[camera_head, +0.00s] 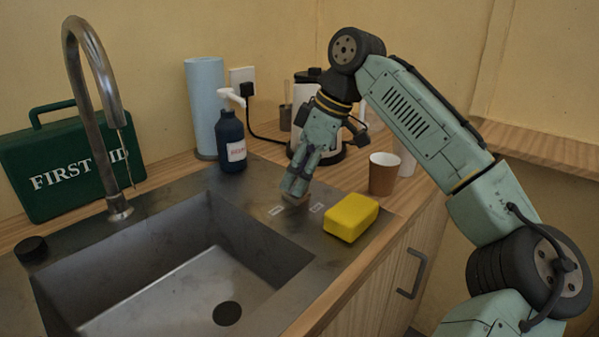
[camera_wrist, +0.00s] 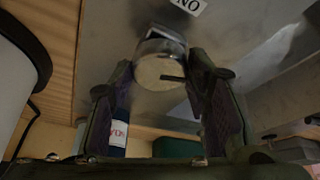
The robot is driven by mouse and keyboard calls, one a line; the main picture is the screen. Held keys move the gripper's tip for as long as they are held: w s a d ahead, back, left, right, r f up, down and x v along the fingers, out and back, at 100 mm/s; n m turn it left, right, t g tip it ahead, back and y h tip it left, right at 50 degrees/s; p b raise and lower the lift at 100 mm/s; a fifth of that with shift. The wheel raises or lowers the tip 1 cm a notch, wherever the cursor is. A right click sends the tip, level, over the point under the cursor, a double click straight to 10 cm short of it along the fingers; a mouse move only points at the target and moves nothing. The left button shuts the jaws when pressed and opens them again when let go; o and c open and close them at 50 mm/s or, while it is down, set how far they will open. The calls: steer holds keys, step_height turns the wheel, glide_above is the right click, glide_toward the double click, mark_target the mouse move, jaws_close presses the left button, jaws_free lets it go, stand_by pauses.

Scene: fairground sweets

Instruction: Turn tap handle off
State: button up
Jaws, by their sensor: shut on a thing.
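The tap handle (camera_wrist: 160,68) is a metal piece with a pale round end, sitting on the steel counter beside an "ON" label (camera_wrist: 187,5) that appears upside down in the wrist view. My gripper (camera_wrist: 163,85) has a finger on each side of the handle and is shut on it. In the head view my gripper (camera_head: 294,190) points down at the counter and hides most of the handle. Two small white labels (camera_head: 317,208) lie beside it. The tall curved tap (camera_head: 88,105) stands at the left, with a thin streak (camera_head: 127,160) below its spout.
A yellow sponge (camera_head: 351,217) and a brown cup (camera_head: 384,173) stand right of my gripper. A dark soap bottle (camera_head: 231,142), a blue paper roll (camera_head: 205,105) and a kettle (camera_head: 307,95) stand behind. The sink basin (camera_head: 185,265) is open in front; a green first aid box (camera_head: 65,165) stands left.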

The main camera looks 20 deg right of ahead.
steer(key=shift+a+m+t+p, duration=0.1)
steer(key=shift+m+t+p, duration=0.3)
steer(key=shift+m, duration=0.4)
steer(key=shift+s+m+h, duration=0.1)
steer(key=shift+m+h, duration=0.3)
steer(key=shift+m, duration=0.6)
steer(key=o, duration=1.2)
steer(key=shift+c, duration=0.2)
steer(key=v, duration=1.2)
